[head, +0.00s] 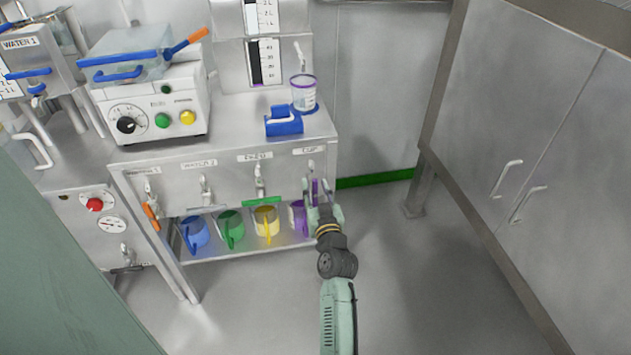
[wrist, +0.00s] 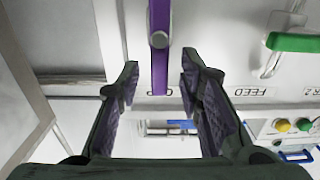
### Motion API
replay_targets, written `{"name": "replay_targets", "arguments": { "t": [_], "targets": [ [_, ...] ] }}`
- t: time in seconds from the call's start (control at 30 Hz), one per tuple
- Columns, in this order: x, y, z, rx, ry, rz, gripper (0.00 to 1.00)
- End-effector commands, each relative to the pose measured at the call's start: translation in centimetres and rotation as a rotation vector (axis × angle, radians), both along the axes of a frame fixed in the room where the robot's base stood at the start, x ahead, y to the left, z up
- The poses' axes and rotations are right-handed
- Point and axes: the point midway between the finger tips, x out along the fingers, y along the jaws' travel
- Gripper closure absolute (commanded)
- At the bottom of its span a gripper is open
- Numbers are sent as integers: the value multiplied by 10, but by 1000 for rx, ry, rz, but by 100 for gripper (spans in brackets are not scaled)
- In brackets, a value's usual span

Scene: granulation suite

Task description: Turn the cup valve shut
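The cup valve sits at the right end of the bench front, under the CUP label (head: 311,150). Its purple handle (head: 315,188) points straight up and down and is partly hidden by my gripper (head: 319,184). In the wrist view the purple handle (wrist: 158,62) stands between the two fingertips of my gripper (wrist: 159,78), with a gap on each side. The fingers are open, and neither visibly touches the handle.
The feed valve's green handle (head: 262,201) lies level to the left. An orange handle (head: 151,217) hangs at the far left valve. Several coloured mugs, including a purple one (head: 297,216), stand on the lower shelf. A clear purple-rimmed cup (head: 303,97) stands above. Floor to the right is free.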

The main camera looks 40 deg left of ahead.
Motion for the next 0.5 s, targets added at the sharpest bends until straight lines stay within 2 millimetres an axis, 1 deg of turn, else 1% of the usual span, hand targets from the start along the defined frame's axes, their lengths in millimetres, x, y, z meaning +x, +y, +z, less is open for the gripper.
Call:
{"name": "replay_targets", "arguments": {
  "t": [0.03, 0.2, 0.47, 0.5],
  "targets": [
    [4, 5, 2, 1, -1, 0, 67],
    [11, 13, 0, 0, 0, 0, 67],
    [11, 13, 0, 0, 0, 0, 67],
    [11, 13, 0, 0, 0, 0, 69]
  ]
}}
